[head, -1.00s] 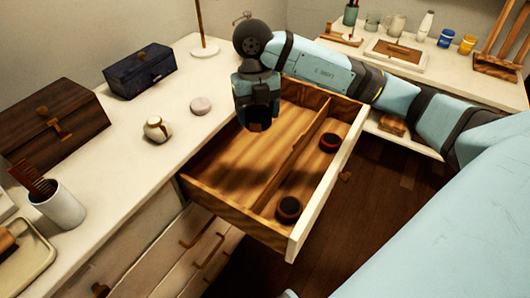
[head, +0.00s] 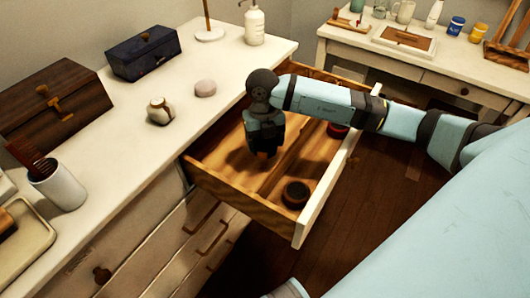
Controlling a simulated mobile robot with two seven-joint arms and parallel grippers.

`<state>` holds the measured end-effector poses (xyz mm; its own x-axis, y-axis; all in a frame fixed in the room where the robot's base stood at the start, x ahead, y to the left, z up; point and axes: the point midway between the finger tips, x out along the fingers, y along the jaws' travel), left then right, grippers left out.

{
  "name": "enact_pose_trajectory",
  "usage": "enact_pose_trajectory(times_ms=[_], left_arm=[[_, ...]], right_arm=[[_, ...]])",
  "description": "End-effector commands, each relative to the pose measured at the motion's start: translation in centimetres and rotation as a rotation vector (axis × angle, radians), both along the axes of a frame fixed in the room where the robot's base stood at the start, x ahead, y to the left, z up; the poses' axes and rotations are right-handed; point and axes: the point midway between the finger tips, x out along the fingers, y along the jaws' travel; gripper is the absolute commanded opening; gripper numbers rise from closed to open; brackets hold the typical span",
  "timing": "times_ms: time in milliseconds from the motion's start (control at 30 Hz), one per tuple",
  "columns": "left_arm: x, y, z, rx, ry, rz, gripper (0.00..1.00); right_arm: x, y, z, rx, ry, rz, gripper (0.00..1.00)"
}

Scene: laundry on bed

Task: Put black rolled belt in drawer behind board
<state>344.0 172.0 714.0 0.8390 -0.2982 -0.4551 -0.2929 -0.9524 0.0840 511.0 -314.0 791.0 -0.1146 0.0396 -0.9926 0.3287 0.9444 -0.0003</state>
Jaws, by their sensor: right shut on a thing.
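My right gripper (head: 266,148) points down over the open drawer (head: 240,204), above the compartment nearer the dresser. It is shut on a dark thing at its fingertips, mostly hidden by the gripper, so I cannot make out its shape. The long wooden divider board (head: 271,186) runs along the drawer, partly hidden by my gripper. A dark, nearly black round roll (head: 296,194) lies in the compartment on the drawer-front side of the board. A dark red roll (head: 338,130) lies farther back on that side, partly behind my arm. My left gripper is not in view.
On the white dresser top (head: 120,175) stand a brown wooden box (head: 52,103), a dark blue box (head: 143,53), a small jar (head: 160,111), a pinkish round piece (head: 205,89) and a white cup (head: 58,188). A side table (head: 350,42) stands behind.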

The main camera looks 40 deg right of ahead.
Motion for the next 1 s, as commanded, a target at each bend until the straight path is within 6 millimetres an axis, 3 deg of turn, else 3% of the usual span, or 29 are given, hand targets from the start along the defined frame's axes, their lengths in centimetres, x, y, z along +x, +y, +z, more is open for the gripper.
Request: enact_pose_trajectory(times_ms=[333,733,767,833,1000], left_arm=[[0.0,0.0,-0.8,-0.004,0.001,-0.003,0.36],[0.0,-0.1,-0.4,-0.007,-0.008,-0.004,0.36],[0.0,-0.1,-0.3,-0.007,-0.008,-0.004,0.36],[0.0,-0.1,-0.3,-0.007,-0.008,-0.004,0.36],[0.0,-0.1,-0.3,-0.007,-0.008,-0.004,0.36]], right_arm=[[0.0,0.0,-4.2,0.000,0.001,0.000,0.43],[0.0,0.0,-4.8,0.000,-0.001,0.000,0.43],[0.0,0.0,-4.7,0.000,-0.001,0.000,0.77],[0.0,0.0,-4.6,0.000,-0.001,0.000,0.93],[0.0,0.0,-4.6,0.000,-0.001,0.000,0.96]])
